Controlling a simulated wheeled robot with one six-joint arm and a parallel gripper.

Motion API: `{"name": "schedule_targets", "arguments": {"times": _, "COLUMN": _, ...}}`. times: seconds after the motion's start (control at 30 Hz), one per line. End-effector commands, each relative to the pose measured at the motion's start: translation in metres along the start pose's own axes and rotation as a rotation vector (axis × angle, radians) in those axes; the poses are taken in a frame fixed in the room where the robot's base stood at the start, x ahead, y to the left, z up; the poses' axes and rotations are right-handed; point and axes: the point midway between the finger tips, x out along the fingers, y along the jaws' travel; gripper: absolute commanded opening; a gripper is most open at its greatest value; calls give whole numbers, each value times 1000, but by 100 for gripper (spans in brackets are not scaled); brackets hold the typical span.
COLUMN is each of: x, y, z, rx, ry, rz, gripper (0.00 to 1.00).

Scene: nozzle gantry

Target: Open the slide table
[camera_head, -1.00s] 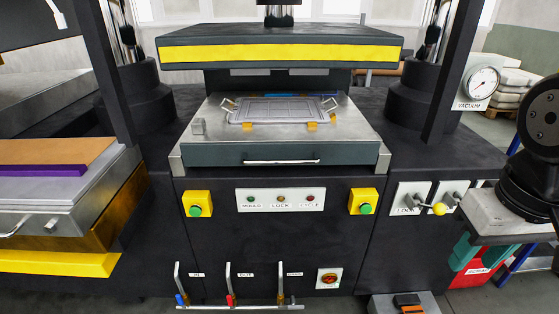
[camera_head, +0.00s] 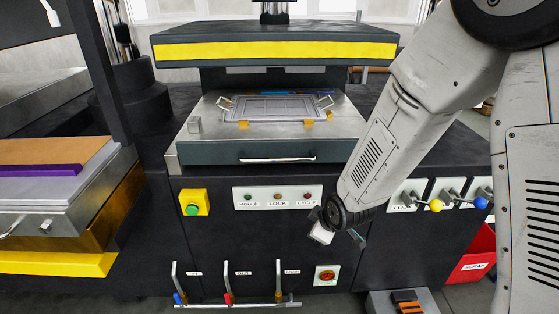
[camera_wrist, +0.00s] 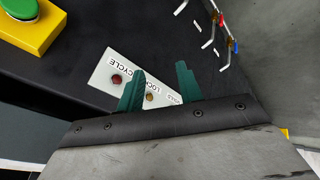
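The slide table (camera_head: 200,140) is a grey metal plate with a dark teal front, under the yellow-striped press head in the head view. A pale bar handle (camera_head: 278,160) runs along its front. A grey tray-like mould (camera_head: 275,108) with side handles lies on top. My gripper (camera_head: 340,237) hangs in front of the press, below and right of the handle, apart from it. In the wrist view my gripper (camera_wrist: 160,82) has two teal fingers spread with nothing between them. Behind them is the MOULD, LOCK, CYCLE panel (camera_wrist: 112,82). The handle is not in the wrist view.
A green button on a yellow box (camera_head: 194,203) is left of the lamp panel (camera_head: 278,198). Levers (camera_head: 228,285) stand low in front, and yellow and blue knobbed levers (camera_head: 436,206) sit at right. A red bin (camera_head: 474,258) is lower right. My arm hides the right side.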

Motion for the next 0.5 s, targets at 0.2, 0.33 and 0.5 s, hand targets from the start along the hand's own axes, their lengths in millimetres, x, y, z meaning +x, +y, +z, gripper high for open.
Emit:
{"name": "schedule_targets", "arguments": {"times": 0.2, "x": 49, "y": 7, "z": -48, "rx": -349, "ry": 272, "rz": 268, "gripper": 36}}
{"name": "schedule_targets", "arguments": {"times": 0.33, "x": 44, "y": 22, "z": -80, "rx": -535, "ry": 413, "rz": 510, "gripper": 36}}
{"name": "schedule_targets", "arguments": {"times": 0.5, "x": 0, "y": 54, "z": -117, "rx": -707, "ry": 525, "rz": 859, "gripper": 36}}
